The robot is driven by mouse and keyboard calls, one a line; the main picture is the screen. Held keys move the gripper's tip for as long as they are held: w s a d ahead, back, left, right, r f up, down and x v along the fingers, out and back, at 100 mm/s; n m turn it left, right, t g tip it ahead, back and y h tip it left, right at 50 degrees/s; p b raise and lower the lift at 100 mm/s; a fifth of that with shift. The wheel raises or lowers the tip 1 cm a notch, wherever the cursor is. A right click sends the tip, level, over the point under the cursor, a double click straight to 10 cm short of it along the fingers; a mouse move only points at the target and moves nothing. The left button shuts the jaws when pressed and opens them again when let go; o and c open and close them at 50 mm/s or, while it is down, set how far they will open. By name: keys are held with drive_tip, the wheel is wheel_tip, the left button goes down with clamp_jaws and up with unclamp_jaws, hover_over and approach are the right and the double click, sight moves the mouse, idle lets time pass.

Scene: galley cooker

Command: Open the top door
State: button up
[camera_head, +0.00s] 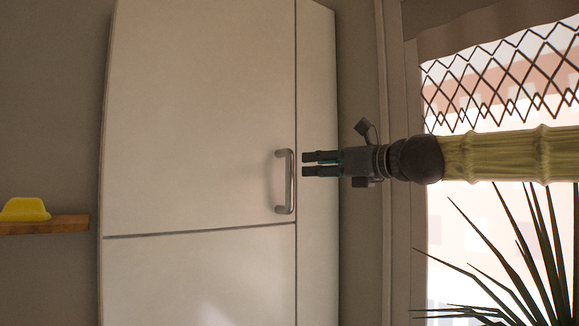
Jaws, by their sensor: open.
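The top door (200,110) is a tall cream panel of a tall cabinet and it is closed. A vertical metal bar handle (290,182) sits near its lower right edge. My gripper (304,164) comes in from the right, with its fingertips pointing left, just right of the handle in the picture. Its two dark fingers are apart, one above the other, with nothing between them. I cannot tell how far the fingertips are from the handle in depth.
A lower door (200,275) lies below a dark seam. A wooden shelf (45,225) with a yellow object (25,209) is on the left wall. A window with a lattice (500,85) and a spiky plant (510,270) are at the right.

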sight(293, 167)
drive_tip(key=shift+p+x, duration=1.4)
drive_tip(key=shift+x, duration=3.15)
clamp_jaws()
